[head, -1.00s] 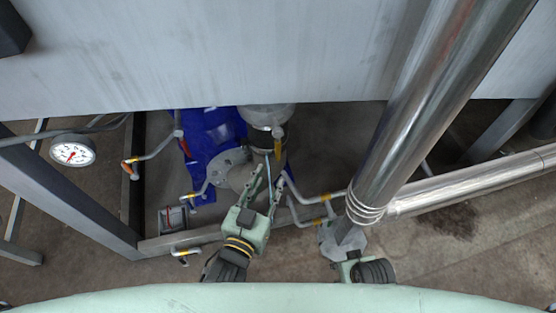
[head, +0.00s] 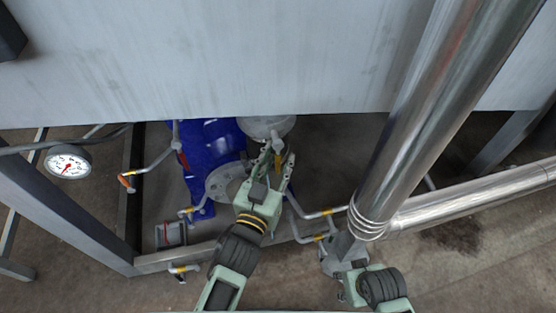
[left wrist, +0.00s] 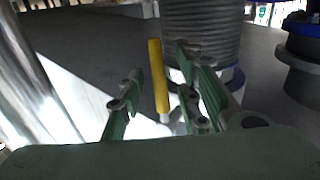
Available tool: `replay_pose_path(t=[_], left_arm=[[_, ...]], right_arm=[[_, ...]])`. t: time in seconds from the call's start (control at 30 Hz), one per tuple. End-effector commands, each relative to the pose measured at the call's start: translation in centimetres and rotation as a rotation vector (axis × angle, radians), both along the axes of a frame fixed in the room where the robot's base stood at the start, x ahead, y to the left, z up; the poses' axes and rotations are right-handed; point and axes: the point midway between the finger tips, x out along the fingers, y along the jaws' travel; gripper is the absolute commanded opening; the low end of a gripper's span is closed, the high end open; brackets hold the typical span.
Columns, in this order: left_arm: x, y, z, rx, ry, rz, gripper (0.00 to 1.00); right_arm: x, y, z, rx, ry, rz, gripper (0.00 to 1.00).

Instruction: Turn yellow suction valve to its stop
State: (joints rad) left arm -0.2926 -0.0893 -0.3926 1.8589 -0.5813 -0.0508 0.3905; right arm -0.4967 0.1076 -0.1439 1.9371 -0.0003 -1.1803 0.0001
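The yellow suction valve handle (head: 278,163) is a short upright bar below the grey tank's edge, by the round metal housing (head: 266,127). In the left wrist view the yellow handle (left wrist: 158,80) stands between the two fingers, with visible space on both sides. My left gripper (head: 279,157) is open around the handle; it also shows in the left wrist view (left wrist: 160,88). The handle's lower end is partly hidden by the gripper. My right gripper (head: 346,292) is low at the right, below the steel pipe; its fingers are not clear.
A thick steel pipe (head: 420,110) slants down right of my left gripper. Pipes with orange and yellow handles (head: 126,181) stand left of the blue pump body (head: 215,145). A pressure gauge (head: 68,162) is at far left. The grey tank wall (head: 230,60) hangs above.

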Motion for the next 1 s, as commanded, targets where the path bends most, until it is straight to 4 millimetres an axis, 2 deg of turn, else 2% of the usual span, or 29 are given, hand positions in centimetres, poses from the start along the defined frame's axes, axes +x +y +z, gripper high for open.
replay_pose_path(t=[0.17,0.53,1.0], left_arm=[[-0.01,0.00,0.01,0.000,0.000,0.000,0.31],[-0.02,0.02,0.01,0.000,0.000,0.000,0.00],[-0.03,0.03,-0.01,-0.001,0.000,0.000,0.00]], right_arm=[[0.01,0.01,0.03,0.000,0.000,0.000,0.40],[-0.06,-0.01,-0.05,0.000,0.002,0.000,0.40],[-0.15,-0.03,-0.16,-0.001,0.005,0.000,0.40]])
